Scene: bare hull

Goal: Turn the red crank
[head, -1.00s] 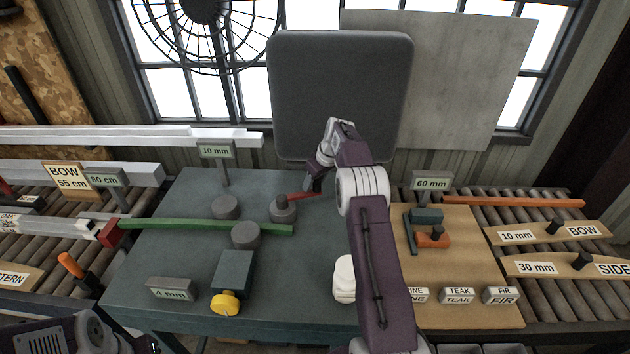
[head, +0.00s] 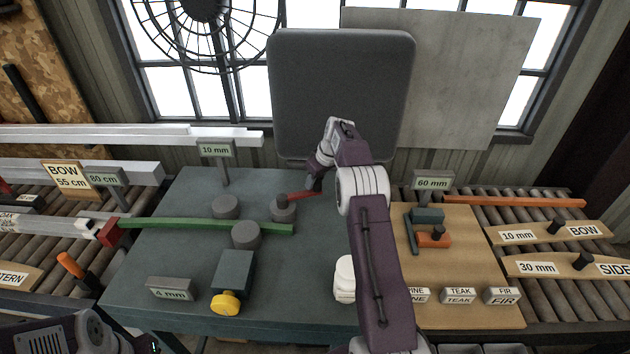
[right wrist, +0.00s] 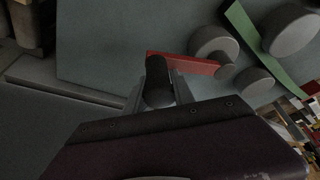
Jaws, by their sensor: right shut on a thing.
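The red crank (head: 304,195) is a flat red arm reaching right from the hub of a grey roller (head: 284,211) on the blue-grey table. In the right wrist view the red arm (right wrist: 190,63) runs from a dark upright handle (right wrist: 157,82) to the grey roller (right wrist: 214,45). My right gripper (head: 316,184) is at the crank's outer end. In the wrist view its fingers (right wrist: 158,95) are shut on the dark handle. In the head view the arm hides part of the fingers. Only a grey part of my left arm shows at the lower left; its fingers are not visible.
A green strip (head: 200,225) passes between grey rollers. A grey block with a yellow knob (head: 226,302) stands at the table's front, beside a 4 mm sign (head: 170,289). A white object (head: 344,279) is next to my right arm. A large dark panel (head: 340,95) stands behind.

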